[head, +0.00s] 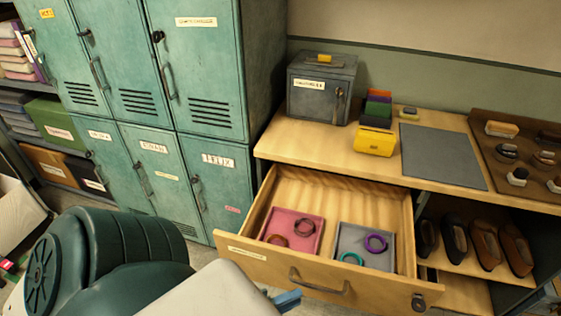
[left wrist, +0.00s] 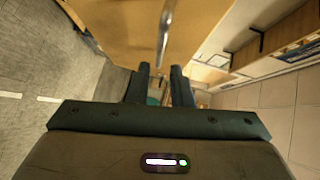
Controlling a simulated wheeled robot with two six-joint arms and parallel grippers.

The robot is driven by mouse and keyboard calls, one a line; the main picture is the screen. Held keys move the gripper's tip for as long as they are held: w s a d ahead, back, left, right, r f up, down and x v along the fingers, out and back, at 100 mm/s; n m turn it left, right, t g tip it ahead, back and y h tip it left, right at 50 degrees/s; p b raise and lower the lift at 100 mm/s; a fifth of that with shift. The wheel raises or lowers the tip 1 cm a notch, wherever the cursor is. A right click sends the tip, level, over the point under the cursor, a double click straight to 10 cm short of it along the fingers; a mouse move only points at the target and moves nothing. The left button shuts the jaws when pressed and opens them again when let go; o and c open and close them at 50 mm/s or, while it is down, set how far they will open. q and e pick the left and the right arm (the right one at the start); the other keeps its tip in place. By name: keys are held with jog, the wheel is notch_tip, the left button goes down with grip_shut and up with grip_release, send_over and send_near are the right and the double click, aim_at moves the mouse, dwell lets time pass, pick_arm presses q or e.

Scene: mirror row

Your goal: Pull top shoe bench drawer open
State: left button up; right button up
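The top drawer (head: 255,257) of the wooden shoe bench (head: 285,145) is pulled well out. Its inside shows, with a pink tray and a grey tray in it. Its bar handle (head: 320,288) is on the front panel and also shows in the left wrist view (left wrist: 165,32). My left gripper (head: 288,300) is just left of the handle in the head view, partly hidden by my arm. In the left wrist view its two fingers (left wrist: 160,75) stand apart with a gap between them. The handle is beyond the fingertips, not gripped. My right gripper is not in view.
Green lockers (head: 150,100) stand to the left. The bench top holds a grey metal box (head: 320,88), a yellow box (head: 375,141), a grey mat (head: 442,156) and a brown board with brushes. Shoes (head: 485,244) sit on the shelf right of the drawer.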

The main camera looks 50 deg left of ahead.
pick_arm(q)
jog(key=shift+v, duration=1.4)
